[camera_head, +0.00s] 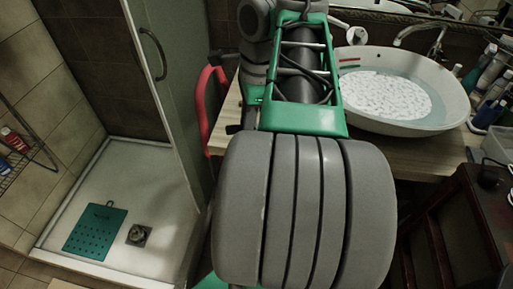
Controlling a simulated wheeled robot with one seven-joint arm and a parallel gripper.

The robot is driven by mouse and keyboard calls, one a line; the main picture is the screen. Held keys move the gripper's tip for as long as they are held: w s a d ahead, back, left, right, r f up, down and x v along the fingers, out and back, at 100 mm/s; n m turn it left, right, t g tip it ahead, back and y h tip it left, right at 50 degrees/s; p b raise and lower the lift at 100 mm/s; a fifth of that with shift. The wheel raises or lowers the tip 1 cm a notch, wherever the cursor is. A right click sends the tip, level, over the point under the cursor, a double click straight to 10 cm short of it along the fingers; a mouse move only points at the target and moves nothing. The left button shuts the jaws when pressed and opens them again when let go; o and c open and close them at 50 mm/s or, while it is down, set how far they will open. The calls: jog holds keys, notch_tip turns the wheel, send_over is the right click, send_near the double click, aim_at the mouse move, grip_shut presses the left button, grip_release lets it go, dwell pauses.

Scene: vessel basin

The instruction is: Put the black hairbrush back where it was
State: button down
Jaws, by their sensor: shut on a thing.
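I cannot make out the black hairbrush. My own grey and green arm fills the middle of the view from the bottom edge to the top and covers much of the counter's left part. I cannot pick out my gripper's fingertips. A small dark shape (236,129) shows at the left edge of the arm, near the counter's left end, but I cannot tell what it is.
A white oval basin (455,112) with water and pale pieces stands on the wooden counter (405,153), under a tap (425,32). Bottles (490,95) crowd the right. A red curved thing (203,110) stands left of the counter. A shower tray (165,200) holds a green mat (96,230).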

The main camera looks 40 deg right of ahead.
jog(key=s, duration=0.1)
jog(key=s+d, duration=0.1)
jog(key=s+b, duration=0.1)
jog(key=shift+d+f+g+h, duration=0.25)
jog(key=shift+f+g+h, duration=0.05)
jog(key=w+d+f+b, duration=0.1)
jog(key=w+f+b, duration=0.2)
jog(key=w, duration=0.1)
jog(key=w+d+f+b, duration=0.2)
jog(key=w+f+b, duration=0.1)
jog(key=w, duration=0.1)
jog(key=w+d+f+b, duration=0.2)
jog(key=w+f+b, duration=0.1)
jog(key=w, duration=0.1)
jog(key=shift+f, duration=0.15)
jog(key=f+b, duration=0.3)
jog(key=shift+w+d, duration=0.2)
jog(key=shift+w, duration=0.1)
jog(key=shift+f+b, duration=0.3)
jog(key=shift+b, duration=0.05)
jog(key=shift+r, duration=0.2)
